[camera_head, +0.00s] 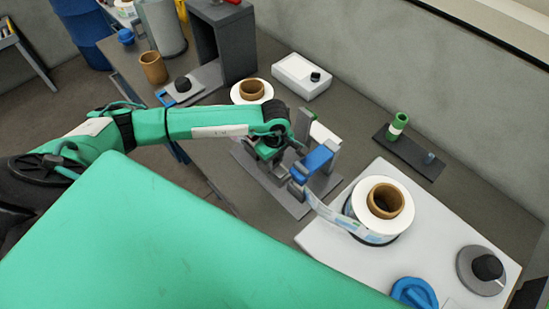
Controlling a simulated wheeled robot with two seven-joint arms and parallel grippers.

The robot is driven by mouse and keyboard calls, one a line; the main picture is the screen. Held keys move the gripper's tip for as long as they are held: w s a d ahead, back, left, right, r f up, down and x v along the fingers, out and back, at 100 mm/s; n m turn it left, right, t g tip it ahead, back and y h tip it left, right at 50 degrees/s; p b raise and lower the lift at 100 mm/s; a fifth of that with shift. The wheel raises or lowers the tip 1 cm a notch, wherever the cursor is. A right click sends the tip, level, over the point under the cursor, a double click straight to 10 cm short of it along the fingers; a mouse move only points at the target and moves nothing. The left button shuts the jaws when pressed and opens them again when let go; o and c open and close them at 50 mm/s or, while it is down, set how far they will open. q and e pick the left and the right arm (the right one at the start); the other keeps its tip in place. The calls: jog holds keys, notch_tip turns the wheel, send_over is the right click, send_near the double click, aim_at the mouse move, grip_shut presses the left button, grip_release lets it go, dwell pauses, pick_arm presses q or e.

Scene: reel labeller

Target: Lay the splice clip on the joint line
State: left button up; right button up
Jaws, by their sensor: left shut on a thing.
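My left gripper (283,157) is over the splicing fixture in the middle of the bench. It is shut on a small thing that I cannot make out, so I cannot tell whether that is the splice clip. A blue block (318,158) is close to the right of the gripper, above the grey base plate (293,205). A printed label strip (328,211) runs from the white reel (383,197) on the right towards the blue block. The joint line is hidden or too small to see. My right gripper is not in view.
The reel stands on a white board (337,249) with a grey disc and black knob (486,268) and a blue knob (414,293). Behind are a second reel (251,91), a white box (301,76) and a dark tray with a green roll (398,125). Bare bench lies between box and tray.

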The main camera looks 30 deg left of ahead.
aim_at(274, 161)
pick_arm(q)
jog(key=o, duration=1)
jog(key=shift+f, duration=0.1)
jog(key=shift+c, duration=0.2)
jog(key=shift+r, duration=0.3)
notch_tip(274, 161, up, 12)
jog(key=b, duration=0.4)
jog(key=shift+f+b, duration=0.15)
jog(key=shift+b, duration=0.25)
